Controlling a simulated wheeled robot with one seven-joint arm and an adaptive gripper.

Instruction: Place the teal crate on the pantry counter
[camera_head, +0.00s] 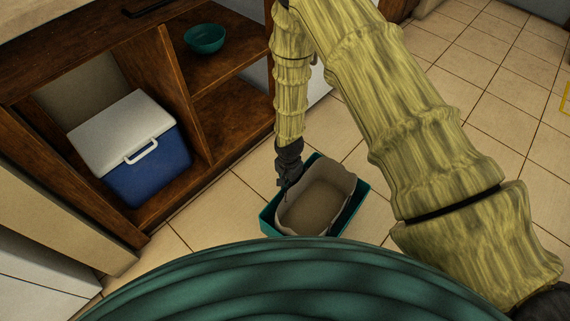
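The teal crate (357,203) is low in the middle of the head view, over the tiled floor. A grey-beige open container or liner (318,203) sits inside it and hides most of its inside. My gripper (287,184) points down at the crate's left rim, touching or very close to it. The fingers are dark and small here, so I cannot tell whether they are shut on the rim. I cannot tell whether the crate rests on the floor or hangs just above it. No surface is clearly identifiable as the pantry counter.
A brown wooden shelving unit (182,97) stands at the left. A blue and white cooler (148,172) fills its lower left compartment. A teal bowl (204,39) sits on a right-hand shelf. Tiled floor (480,85) is open at the right. A yellow object (566,100) shows at the right edge.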

